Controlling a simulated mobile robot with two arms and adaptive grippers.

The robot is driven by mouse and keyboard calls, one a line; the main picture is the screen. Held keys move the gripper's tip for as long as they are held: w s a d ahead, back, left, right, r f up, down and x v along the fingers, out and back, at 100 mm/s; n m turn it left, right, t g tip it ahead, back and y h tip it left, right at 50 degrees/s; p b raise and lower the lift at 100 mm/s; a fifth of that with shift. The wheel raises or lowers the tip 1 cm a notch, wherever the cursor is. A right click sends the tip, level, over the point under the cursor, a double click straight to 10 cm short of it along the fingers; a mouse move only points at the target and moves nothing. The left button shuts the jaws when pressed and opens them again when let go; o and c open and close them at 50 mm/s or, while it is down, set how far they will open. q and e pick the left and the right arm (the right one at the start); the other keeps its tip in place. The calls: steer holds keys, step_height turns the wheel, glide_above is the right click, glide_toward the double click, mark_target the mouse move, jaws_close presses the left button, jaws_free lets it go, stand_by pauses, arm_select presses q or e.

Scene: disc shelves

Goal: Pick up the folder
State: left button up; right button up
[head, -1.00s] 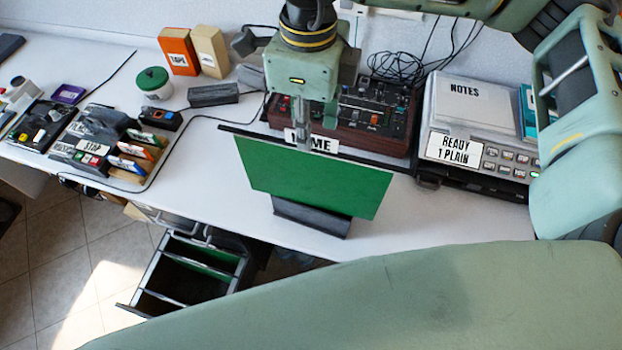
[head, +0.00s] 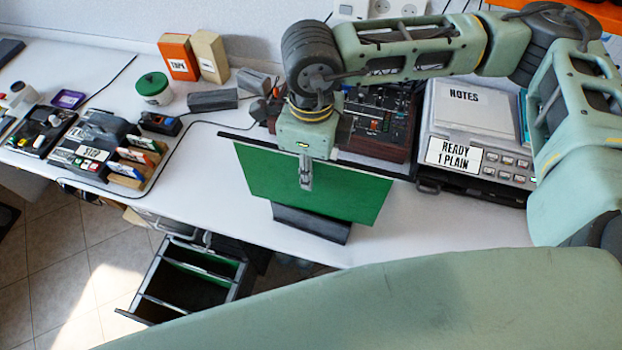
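The green folder (head: 348,192) stands upright, a little tilted, in a black holder (head: 318,224) near the front edge of the white desk. A dark bar runs along its top edge. My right gripper (head: 305,184) reaches down from above over the middle of that top edge. Its fingers show in front of the green face, and its body hides part of the bar. I cannot tell whether another finger is behind the folder or whether the fingers close on it. My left gripper is not in view.
Behind the folder stands a dark red control box (head: 375,125). A printer-like machine (head: 470,150) stands at right. A stapler-like device with a pen rack (head: 100,145) and a green-lidded jar (head: 154,88) are at left. An open drawer (head: 190,275) juts out below the desk front.

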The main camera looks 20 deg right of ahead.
jaws_close()
stand_by(0.6)
